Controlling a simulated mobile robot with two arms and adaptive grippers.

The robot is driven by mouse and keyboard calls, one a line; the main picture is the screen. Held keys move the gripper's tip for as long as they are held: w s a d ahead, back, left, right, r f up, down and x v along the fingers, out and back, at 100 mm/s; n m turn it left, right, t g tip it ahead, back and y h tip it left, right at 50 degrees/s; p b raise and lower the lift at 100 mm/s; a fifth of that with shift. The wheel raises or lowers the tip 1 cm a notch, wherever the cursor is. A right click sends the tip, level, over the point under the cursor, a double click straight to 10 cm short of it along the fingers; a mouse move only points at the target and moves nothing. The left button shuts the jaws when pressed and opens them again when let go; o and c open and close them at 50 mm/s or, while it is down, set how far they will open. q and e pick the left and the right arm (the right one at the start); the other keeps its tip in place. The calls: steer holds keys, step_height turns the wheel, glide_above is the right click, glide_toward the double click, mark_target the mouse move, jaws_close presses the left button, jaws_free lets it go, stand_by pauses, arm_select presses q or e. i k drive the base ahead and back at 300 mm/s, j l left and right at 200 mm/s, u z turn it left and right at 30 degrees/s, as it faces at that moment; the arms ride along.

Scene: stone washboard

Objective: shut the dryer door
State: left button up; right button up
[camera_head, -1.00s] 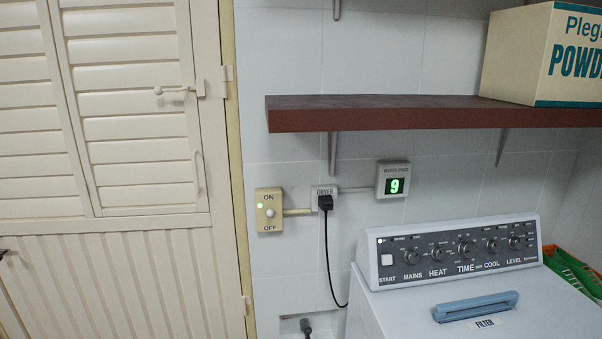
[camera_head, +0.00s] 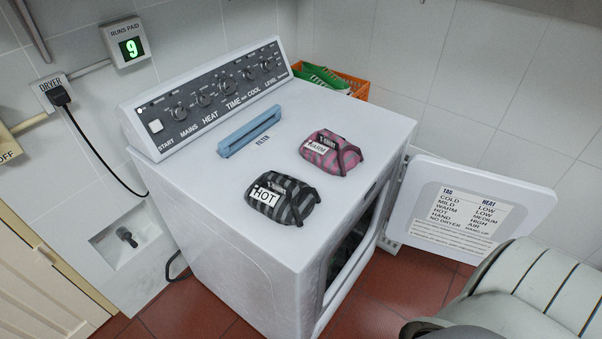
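The white dryer (camera_head: 235,210) stands against the tiled wall. Its door (camera_head: 468,210) is open, swung out to the right from the front, and its inner face carries a printed tag and heat chart. The door opening (camera_head: 350,245) faces lower right and looks dark inside; what it holds I cannot tell. Neither of my grippers is in view.
On the dryer top lie a grey striped HOT bundle (camera_head: 283,201), a pink striped WARM bundle (camera_head: 330,152) and a blue filter handle (camera_head: 249,132). An orange crate (camera_head: 355,85) sits behind. Red floor tiles (camera_head: 395,290) show below the door.

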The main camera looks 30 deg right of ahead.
mark_target(459, 212)
steer(key=z, duration=0.9)
steer(key=l, duration=0.5)
steer(key=i+l+z, duration=0.1)
steer(key=l, duration=0.45)
steer(key=i+l, duration=0.1)
steer(key=l, duration=0.4)
steer(key=i+l+z, duration=0.1)
steer(key=l, duration=0.4)
